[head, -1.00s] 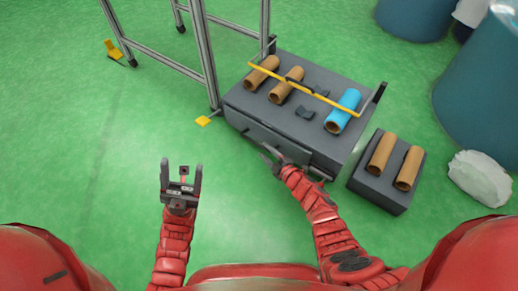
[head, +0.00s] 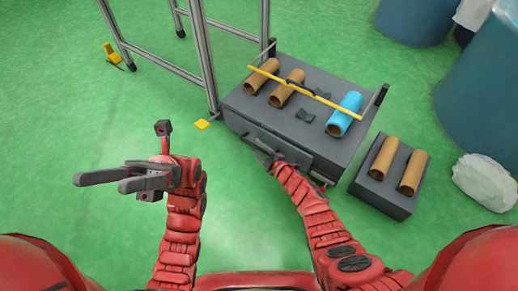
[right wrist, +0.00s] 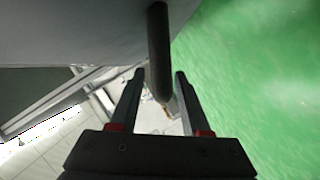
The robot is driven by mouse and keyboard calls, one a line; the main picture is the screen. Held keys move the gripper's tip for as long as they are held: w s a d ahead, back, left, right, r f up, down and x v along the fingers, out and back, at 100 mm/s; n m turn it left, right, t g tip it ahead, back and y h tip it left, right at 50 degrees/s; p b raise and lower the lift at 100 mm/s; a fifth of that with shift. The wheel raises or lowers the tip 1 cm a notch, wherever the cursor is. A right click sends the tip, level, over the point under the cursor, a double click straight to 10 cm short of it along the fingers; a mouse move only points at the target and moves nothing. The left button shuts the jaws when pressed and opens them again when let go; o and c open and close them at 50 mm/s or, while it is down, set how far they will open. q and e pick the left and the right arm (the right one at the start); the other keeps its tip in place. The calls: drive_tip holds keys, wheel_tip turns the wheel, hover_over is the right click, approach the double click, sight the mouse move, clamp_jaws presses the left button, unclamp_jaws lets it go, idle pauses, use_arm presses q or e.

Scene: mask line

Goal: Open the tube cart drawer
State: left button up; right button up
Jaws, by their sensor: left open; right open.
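The grey tube cart (head: 312,78) stands right of centre in the head view, with brown tubes and one blue tube (head: 345,113) on its top. Its drawer front (head: 300,150) faces me, and the drawer looks shut. My right gripper (head: 262,153) is at the drawer front, partly hidden by its own arm. In the right wrist view, a dark handle bar (right wrist: 158,45) reaches down between the open fingers of this gripper (right wrist: 160,90), with gaps showing on both sides. My left gripper (head: 100,183) is open and empty, pointing left over the floor, away from the cart.
A small grey block (head: 376,192) with two brown tubes stands right of the cart. A metal frame (head: 205,60) stands close on the cart's left. A yellow bar (head: 300,90) crosses above the tubes. Blue barrels (head: 485,100) and a white sack (head: 484,182) are at right.

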clamp_jaws()
idle(1.3)
